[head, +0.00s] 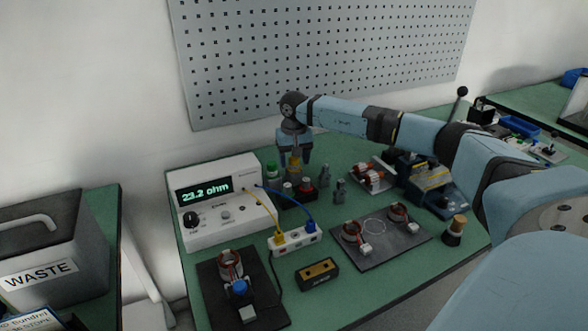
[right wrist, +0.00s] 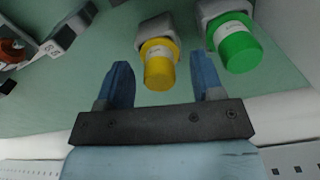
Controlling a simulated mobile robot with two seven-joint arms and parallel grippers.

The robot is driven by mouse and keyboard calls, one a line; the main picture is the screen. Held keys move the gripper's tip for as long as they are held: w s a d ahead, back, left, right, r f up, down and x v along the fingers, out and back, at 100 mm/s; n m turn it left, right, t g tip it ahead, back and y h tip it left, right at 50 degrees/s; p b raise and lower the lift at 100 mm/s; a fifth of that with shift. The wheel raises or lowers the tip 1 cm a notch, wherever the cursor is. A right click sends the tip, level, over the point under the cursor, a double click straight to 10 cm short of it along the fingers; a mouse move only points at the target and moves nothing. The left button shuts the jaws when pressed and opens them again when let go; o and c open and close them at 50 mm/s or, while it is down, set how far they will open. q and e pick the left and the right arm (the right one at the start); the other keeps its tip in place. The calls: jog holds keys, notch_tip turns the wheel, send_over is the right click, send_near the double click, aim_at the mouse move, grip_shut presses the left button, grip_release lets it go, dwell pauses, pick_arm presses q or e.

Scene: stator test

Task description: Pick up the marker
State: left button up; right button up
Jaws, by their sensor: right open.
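A yellow-capped cylinder (right wrist: 159,65) with a grey body and a white label band shows in the right wrist view, in front of the gap between my fingers. A similar green-capped one (right wrist: 235,45) stands beside it, outside the right-hand finger. In the head view the yellow one (head: 294,167) shows between the fingers and the green one (head: 271,170) is to their left. I cannot tell for certain which is the marker. My right gripper (head: 294,160) is open, pointing down at the back of the bench; its two blue fingers (right wrist: 161,78) hold nothing. My left gripper is out of view.
A white ohm meter (head: 222,198) stands left of the gripper. A black holder with red and white tops (head: 305,186) and small grey pieces (head: 340,190) are close by. The pegboard (head: 320,55) rises behind. Mats with coils (head: 375,250) lie in front.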

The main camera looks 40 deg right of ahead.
jog(key=shift+f, duration=0.55)
jog(key=c, duration=1)
jog(key=shift+r, duration=0.15)
